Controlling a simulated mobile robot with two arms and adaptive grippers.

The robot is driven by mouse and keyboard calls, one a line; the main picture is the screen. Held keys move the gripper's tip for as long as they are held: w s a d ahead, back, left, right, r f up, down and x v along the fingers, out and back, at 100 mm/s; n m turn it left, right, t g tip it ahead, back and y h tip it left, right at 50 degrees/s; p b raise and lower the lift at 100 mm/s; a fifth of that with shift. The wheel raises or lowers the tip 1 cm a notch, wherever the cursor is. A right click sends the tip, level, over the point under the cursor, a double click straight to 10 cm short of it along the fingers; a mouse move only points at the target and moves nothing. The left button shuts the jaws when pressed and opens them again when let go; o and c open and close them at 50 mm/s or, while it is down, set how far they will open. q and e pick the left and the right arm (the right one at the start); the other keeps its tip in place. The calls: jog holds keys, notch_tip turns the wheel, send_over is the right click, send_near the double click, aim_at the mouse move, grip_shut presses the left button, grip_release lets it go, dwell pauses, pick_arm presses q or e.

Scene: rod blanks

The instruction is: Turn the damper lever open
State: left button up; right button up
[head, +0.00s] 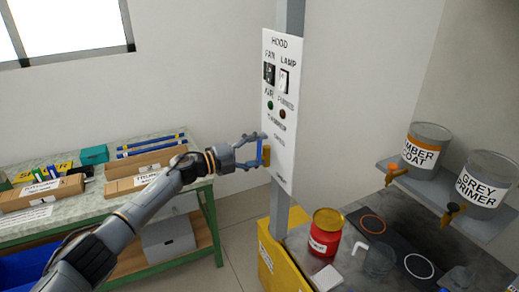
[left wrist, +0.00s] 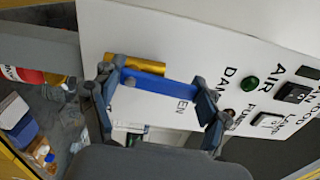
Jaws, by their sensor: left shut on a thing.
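The hood panel (head: 282,110) is a white upright board on a grey post, with lettering for the damper on its lower part. My left gripper (head: 262,152) is at the panel's left edge, its fingers spread around a blue bar that spans between the fingertips. In the left wrist view the gripper (left wrist: 158,90) has this blue bar (left wrist: 160,87) between its fingers, over the panel lettering. A gold-coloured cylinder (left wrist: 135,64) lies just beside the bar; both look like parts of the damper lever. The lever's mounting is hidden. My right gripper is not in view.
The panel carries a black fan switch (head: 269,73), a white lamp switch (head: 284,79) and a green light (head: 270,105). A red tin (head: 325,236) stands on the worktop at right, below the shelf with two labelled pots (head: 425,147). A bench (head: 70,212) with boxes stands left.

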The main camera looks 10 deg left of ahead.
pick_arm(q)
jog(key=shift+w+n, duration=0.15)
jog(key=shift+n, duration=0.45)
jog(key=o, duration=1.7)
jog(key=v, duration=1.2)
